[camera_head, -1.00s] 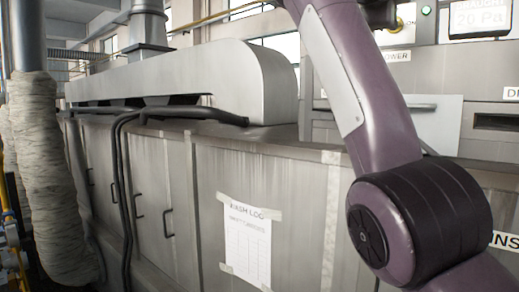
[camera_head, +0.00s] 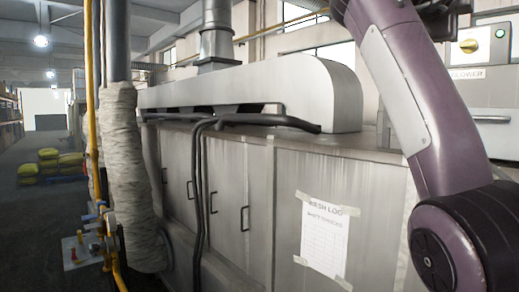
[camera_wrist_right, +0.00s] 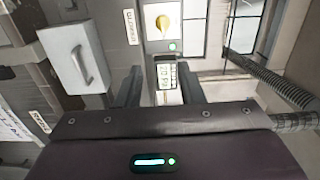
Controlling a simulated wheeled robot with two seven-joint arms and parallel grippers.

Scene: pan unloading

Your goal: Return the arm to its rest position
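One of my arms, purple with a black joint, crosses the right side of the head view. Its gripper is outside that view. In the right wrist view my right gripper (camera_wrist_right: 160,88) shows two dark fingers standing apart with nothing between them. Behind the gap are a small display (camera_wrist_right: 166,76) and a panel with a yellow knob (camera_wrist_right: 163,22). My left gripper is not in view.
A grey metal cabinet (camera_head: 262,190) with a taped wash log sheet (camera_head: 323,238) fills the middle. A wrapped vertical pipe (camera_head: 130,175) and a yellow pipe (camera_head: 91,100) stand at left. Beyond them is open floor (camera_head: 45,225) with yellow sacks (camera_head: 48,166).

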